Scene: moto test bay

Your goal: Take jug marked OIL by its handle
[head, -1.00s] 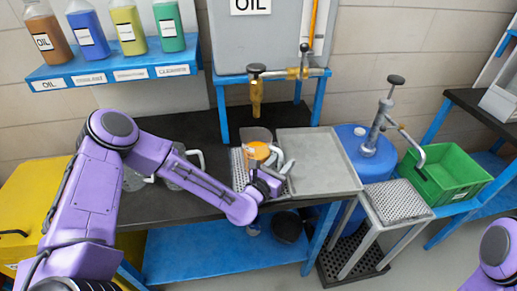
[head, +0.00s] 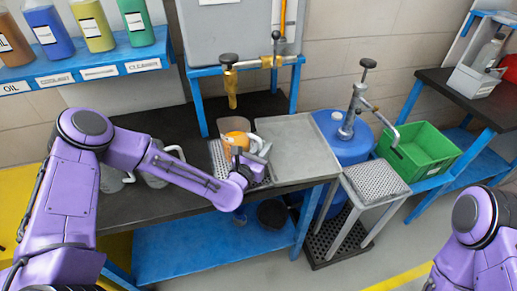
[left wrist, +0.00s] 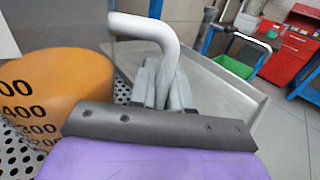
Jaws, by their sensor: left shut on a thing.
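A clear jug (head: 231,144) with orange liquid stands on the perforated drip grate (head: 218,160) under the brass tap. In the left wrist view the jug (left wrist: 62,85) shows black volume marks on its side; I cannot see an OIL mark on it. Its pale grey handle (left wrist: 150,30) rises and bends between the fingers of my left gripper (left wrist: 168,90). In the head view my left gripper (head: 256,160) is at the jug's right side, shut on the handle. The jug looks upright. My right gripper is out of view; only part of that arm shows.
Two clear jugs (head: 155,175) stand on the dark bench behind my left arm. A brass tap (head: 230,88) hangs above the held jug. A grey tray (head: 290,150) lies right of it. Further right are a blue drum (head: 335,142) with a pump and a green crate (head: 425,152).

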